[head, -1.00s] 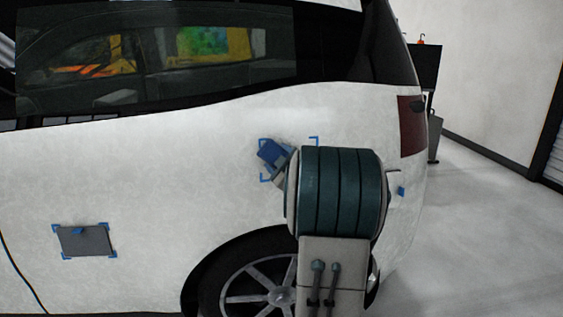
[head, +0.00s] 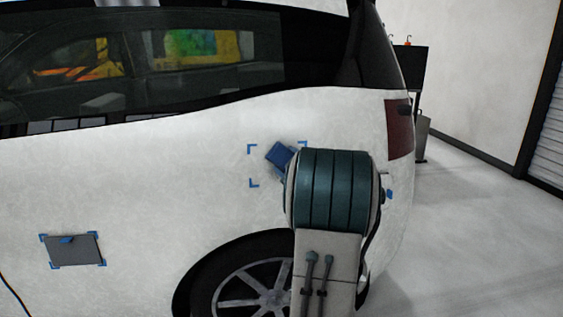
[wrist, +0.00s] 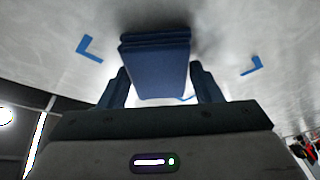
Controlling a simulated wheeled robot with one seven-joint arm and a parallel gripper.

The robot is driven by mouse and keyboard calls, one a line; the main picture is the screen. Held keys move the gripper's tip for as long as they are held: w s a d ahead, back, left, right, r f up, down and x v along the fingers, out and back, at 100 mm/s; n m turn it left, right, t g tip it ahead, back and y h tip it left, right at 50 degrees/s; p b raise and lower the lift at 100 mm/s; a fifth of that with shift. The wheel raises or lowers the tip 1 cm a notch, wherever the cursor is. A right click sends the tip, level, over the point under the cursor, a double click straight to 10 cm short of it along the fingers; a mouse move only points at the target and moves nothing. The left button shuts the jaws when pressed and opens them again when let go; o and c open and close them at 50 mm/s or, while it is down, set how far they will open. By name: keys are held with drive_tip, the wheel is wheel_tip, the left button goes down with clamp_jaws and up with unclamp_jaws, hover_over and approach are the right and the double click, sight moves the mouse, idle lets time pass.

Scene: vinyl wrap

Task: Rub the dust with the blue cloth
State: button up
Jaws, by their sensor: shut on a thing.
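My gripper (wrist: 160,76) is shut on the blue cloth (wrist: 157,62), a folded dark-blue pad between its two fingers. The cloth is up against or very close to the white car panel (head: 180,160); exact contact cannot be told. In the head view the cloth (head: 279,154) shows inside blue corner marks (head: 254,182), left of my arm. A blurred grey patch (wrist: 208,38) beside the cloth in the wrist view may be dust or shadow. My arm hides the lower right of the marked area in the head view.
A grey square (head: 74,249) with blue corner marks and a small blue piece is on the panel at lower left. A dark cart (head: 411,70) stands behind the car; open floor lies right.

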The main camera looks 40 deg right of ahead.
drive_tip(key=s+d+p, duration=0.1)
drive_tip(key=s+d, duration=0.2)
drive_tip(key=d, duration=0.2)
drive_tip(key=shift+d, duration=0.35)
drive_tip(key=shift+s, duration=0.2)
drive_tip(key=shift+s+a+r, duration=0.2)
drive_tip(key=shift+s+a, duration=0.3)
drive_tip(key=shift+s, duration=0.3)
drive_tip(key=shift+s+a+r, duration=0.25)
drive_tip(key=shift+s+a, duration=0.2)
drive_tip(key=shift+s, duration=0.4)
drive_tip(key=shift+s+a+r, duration=0.2)
drive_tip(key=shift+s+a, duration=0.3)
drive_tip(key=shift+s, duration=0.3)
drive_tip(key=shift+s+a+r+b, duration=0.2)
drive_tip(key=shift+s+a, duration=0.2)
drive_tip(key=shift+s, duration=0.25)
drive_tip(key=shift+s+a+r+b, duration=0.15)
drive_tip(key=shift+s+a, duration=0.2)
drive_tip(key=shift+s, duration=0.25)
